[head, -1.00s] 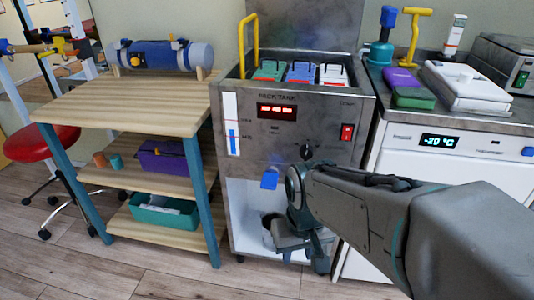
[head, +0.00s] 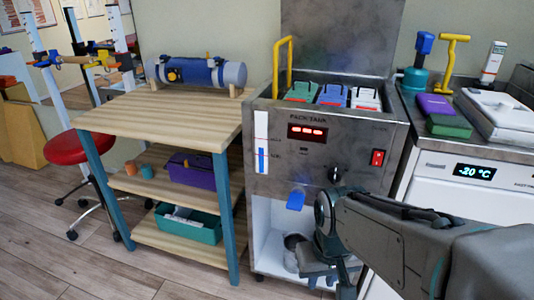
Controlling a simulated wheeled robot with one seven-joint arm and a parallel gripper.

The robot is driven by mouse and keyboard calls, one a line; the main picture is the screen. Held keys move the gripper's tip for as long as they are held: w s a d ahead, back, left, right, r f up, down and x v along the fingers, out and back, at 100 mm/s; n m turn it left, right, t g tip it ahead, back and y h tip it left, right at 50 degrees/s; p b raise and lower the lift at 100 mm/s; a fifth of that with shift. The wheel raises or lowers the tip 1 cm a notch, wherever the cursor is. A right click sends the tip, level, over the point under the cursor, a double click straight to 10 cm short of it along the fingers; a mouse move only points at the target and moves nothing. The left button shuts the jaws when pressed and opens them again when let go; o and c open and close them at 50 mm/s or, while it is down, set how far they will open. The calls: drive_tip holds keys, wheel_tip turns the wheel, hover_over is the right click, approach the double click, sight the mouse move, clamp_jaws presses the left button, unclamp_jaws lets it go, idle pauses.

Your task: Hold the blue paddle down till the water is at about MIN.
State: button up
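The blue paddle (head: 296,199) sticks out from the front of the steel pack tank (head: 275,180), below its panel. The white level gauge (head: 261,142) on the panel's left shows a blue column in its lower half; its small MAX and MIN labels are hard to read. The blue top looks a little above the lower label. My gripper (head: 325,270) is low in front of the open lower bay, below and right of the paddle and apart from it. My wrist hides part of it, and its finger opening is not clear.
A grey pot (head: 293,243) stands in the tank's lower bay. A wooden shelf table (head: 160,112) stands close on the left, and a white freezer (head: 462,184) on the right. A red stool (head: 82,147) is farther left. Floor in front of the table is clear.

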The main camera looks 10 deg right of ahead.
clamp_jaws()
idle(0.5)
